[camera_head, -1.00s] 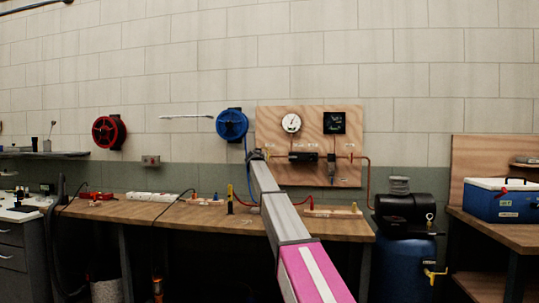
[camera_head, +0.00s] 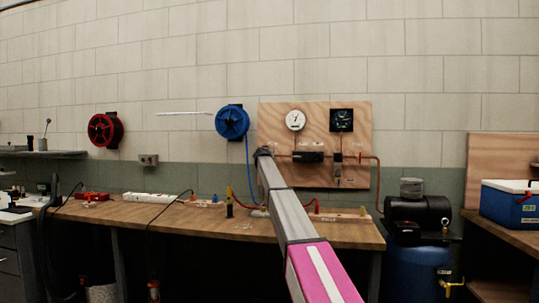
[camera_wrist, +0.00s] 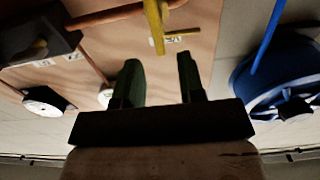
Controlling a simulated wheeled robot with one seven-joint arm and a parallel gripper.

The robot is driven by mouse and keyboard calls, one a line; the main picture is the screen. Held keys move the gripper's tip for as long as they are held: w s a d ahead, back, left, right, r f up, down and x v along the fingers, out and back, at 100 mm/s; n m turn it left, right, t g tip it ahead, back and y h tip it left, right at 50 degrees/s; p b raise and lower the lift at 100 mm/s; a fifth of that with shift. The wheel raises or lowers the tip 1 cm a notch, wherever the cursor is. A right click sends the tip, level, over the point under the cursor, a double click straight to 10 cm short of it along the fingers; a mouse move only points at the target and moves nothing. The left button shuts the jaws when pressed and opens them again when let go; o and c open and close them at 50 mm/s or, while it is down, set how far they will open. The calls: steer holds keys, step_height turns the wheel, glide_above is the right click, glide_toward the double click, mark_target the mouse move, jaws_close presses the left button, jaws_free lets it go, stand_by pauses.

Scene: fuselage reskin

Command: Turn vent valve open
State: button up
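A yellow lever (camera_wrist: 155,25) stands on the copper pipe (camera_wrist: 125,13) of the plywood panel in the wrist view. It looks like the vent valve's handle, but the small label (camera_wrist: 182,37) beside it is too blurred to read. My gripper (camera_wrist: 160,75) is open and empty. Its two dark fingers are apart, and the lever's lower end shows just past the gap between them, seemingly not touched. In the head view my gripper (camera_head: 263,152) is at the left edge of the plywood panel (camera_head: 350,182) and hides the pipe's left end.
A blue hose reel (camera_head: 232,121) hangs close left of the panel; its hose drops to the bench (camera_head: 150,213). The panel bears a white gauge (camera_head: 295,120), a black gauge (camera_head: 341,120) and dark pipe fittings (camera_head: 310,157). A compressor (camera_head: 418,265) stands at right.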

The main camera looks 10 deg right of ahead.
steer(key=x, duration=0.5)
jaws_close()
